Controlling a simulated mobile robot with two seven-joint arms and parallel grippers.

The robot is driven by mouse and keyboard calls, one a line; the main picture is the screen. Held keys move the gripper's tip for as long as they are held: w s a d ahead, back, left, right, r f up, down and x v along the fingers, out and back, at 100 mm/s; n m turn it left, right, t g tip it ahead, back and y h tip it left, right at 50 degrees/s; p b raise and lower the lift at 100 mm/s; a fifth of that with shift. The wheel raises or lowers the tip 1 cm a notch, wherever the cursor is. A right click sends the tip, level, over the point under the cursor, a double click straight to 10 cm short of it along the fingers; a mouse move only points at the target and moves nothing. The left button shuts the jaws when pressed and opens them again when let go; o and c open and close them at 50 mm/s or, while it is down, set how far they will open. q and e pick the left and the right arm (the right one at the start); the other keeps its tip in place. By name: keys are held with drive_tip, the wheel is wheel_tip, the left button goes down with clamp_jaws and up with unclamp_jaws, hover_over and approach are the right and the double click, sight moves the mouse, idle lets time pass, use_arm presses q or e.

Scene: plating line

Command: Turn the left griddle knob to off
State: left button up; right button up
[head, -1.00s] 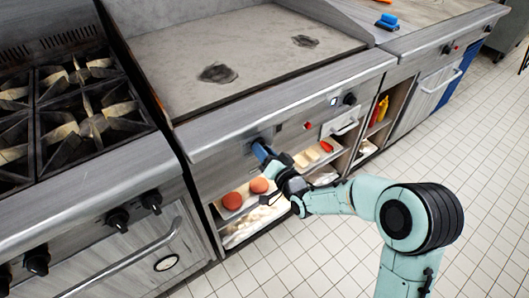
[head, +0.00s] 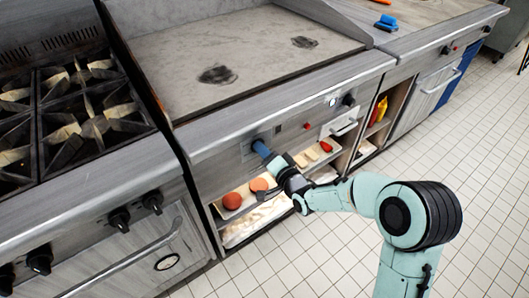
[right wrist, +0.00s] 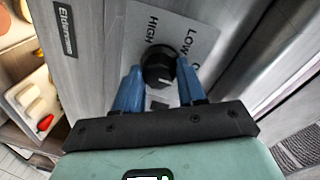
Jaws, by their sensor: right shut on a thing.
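The left griddle knob (right wrist: 158,70) is black and round, on a metal plate printed HIGH and LOW on the griddle's front panel. A third label right of LOW is mostly hidden. A pale mark shows on the knob's lower part; I cannot tell its exact setting. My right gripper (right wrist: 160,82) has its blue fingers on both sides of the knob, shut on it. In the head view the right gripper (head: 262,149) reaches the front panel below the griddle plate (head: 250,48) and hides most of the knob. My left gripper is not in view.
Another griddle knob (head: 349,99) and a red light (head: 307,126) are farther right on the panel. Below is an open shelf with red patties (head: 232,201). A burner range (head: 85,115) stands left. The tiled floor (head: 470,150) is clear at right.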

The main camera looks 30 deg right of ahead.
drive_tip(key=o, duration=1)
drive_tip(key=shift+w, duration=0.1)
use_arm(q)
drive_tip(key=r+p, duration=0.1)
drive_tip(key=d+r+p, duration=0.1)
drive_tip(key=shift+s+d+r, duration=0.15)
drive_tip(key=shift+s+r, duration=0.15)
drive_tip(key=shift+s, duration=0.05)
use_arm(e)
drive_tip(key=s, duration=0.4)
drive_tip(key=s+r, duration=0.1)
drive_tip(key=s, duration=0.8)
drive_tip(key=shift+s+d+r, duration=0.15)
drive_tip(key=shift+s+r, duration=0.05)
